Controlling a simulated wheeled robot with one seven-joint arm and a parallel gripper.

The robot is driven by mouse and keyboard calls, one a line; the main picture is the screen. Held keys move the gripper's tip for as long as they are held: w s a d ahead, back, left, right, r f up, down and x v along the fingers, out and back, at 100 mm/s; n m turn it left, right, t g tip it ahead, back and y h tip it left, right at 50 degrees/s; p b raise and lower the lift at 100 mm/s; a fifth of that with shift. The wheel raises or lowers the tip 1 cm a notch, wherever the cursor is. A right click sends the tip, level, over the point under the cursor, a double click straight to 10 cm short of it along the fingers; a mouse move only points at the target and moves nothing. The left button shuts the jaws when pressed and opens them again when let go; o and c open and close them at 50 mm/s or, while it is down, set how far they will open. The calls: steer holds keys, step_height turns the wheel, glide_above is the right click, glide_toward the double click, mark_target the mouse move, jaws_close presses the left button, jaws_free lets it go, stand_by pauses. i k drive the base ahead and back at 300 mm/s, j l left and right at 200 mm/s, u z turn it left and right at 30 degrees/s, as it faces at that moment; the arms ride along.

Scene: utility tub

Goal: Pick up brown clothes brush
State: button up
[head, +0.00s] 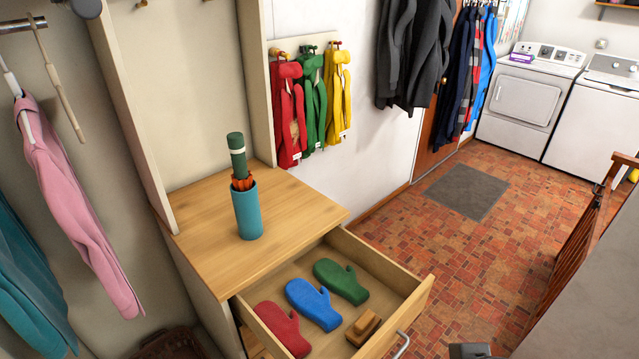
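The brown clothes brush (363,327) lies in the open drawer (407,312) of a light wooden cabinet, near the drawer's front right corner. It looks like a small wooden block with a raised handle part on top. It sits to the right of the mittens and close to the front wall, with nothing on top of it. I cannot make out my gripper in the head view. A small dark grey part shows at the bottom edge, and I cannot tell what it is.
In the drawer lie red (282,328), blue (312,304) and green (341,282) mittens. On the cabinet top (290,213) stands a blue holder (247,212) with a green umbrella (237,155). Brick-patterned floor (440,250) lies open to the right of the drawer.

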mark_target(362, 329)
steer(key=i+u, duration=0.1)
steer(key=u, duration=0.4)
steer(key=i+l+u, duration=0.1)
steer(key=u, duration=0.35)
steer(key=i+u, duration=0.1)
steer(key=u, duration=0.4)
steer(key=l+u, duration=0.15)
steer(key=u, duration=0.3)
